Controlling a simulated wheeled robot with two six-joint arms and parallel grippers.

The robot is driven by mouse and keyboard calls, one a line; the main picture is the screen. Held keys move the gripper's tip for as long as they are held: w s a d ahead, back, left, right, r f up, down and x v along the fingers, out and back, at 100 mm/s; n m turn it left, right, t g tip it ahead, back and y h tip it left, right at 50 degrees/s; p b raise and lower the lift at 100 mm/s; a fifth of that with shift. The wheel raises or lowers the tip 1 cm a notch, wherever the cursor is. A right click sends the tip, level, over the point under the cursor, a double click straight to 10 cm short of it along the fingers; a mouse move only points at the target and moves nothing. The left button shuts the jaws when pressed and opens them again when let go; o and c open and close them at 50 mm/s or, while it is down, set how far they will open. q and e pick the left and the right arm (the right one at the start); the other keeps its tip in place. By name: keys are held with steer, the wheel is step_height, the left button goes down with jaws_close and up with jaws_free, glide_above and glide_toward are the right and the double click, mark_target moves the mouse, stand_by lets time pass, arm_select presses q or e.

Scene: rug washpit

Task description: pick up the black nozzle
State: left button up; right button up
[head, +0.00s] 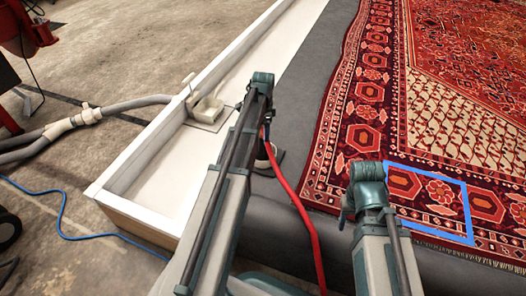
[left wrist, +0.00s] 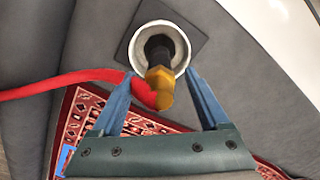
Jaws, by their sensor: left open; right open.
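The black nozzle (left wrist: 158,48) stands in a round white holder (left wrist: 183,41) on a dark square plate in the left wrist view. Its brass-coloured fitting (left wrist: 160,82) joins a red hose (left wrist: 60,84). My left gripper (left wrist: 158,77) is open, with one finger on each side of the fitting and gaps visible between. In the head view, my left gripper (head: 256,92) and arm largely hide the nozzle, while the red hose (head: 300,210) runs toward me. My right gripper (head: 361,190) is open and empty over the rug's near left corner; its fingertips are mostly hidden.
A patterned red rug (head: 470,70) covers the right, with a blue rectangle outline (head: 468,212) near its front edge. A white-walled trough (head: 150,165) runs along the left, holding a small pale box (head: 207,108). Grey hoses (head: 125,105) lie outside it.

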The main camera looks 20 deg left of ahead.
arm_select(q)
step_height(320, 180, down, 3)
steer(key=shift+r+b, duration=0.1)
steer(key=shift+b, duration=0.8)
arm_select(e)
step_height(320, 180, down, 3)
steer(key=shift+r, duration=0.1)
arm_select(q)
steer(key=shift+r, duration=0.1)
arm_select(e)
steer(key=shift+r, duration=0.1)
arm_select(q)
jaws_close()
